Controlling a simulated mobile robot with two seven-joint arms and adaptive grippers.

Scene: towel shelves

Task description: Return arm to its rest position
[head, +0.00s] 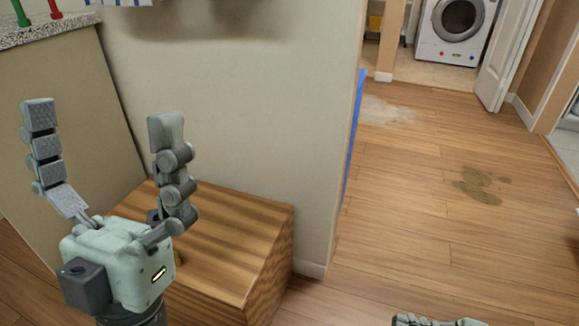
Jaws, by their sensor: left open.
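My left gripper (102,118) is at the left of the head view. Its two jointed grey fingers point up and stand wide apart, with nothing between them. It appears in front of a low wooden box-like piece of furniture (235,235) and the pale wall (240,110). Only a small part of my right gripper (437,321) shows at the bottom edge, right of the middle. The rest of it is cut off, so its opening does not show.
A speckled counter (50,32) with a green and a red item is at the upper left. The wall's corner has a blue strip (355,135). Open wooden floor (430,220) with a brownish stain (478,187) lies to the right. A washing machine (455,30) and a white door (510,55) are at the back.

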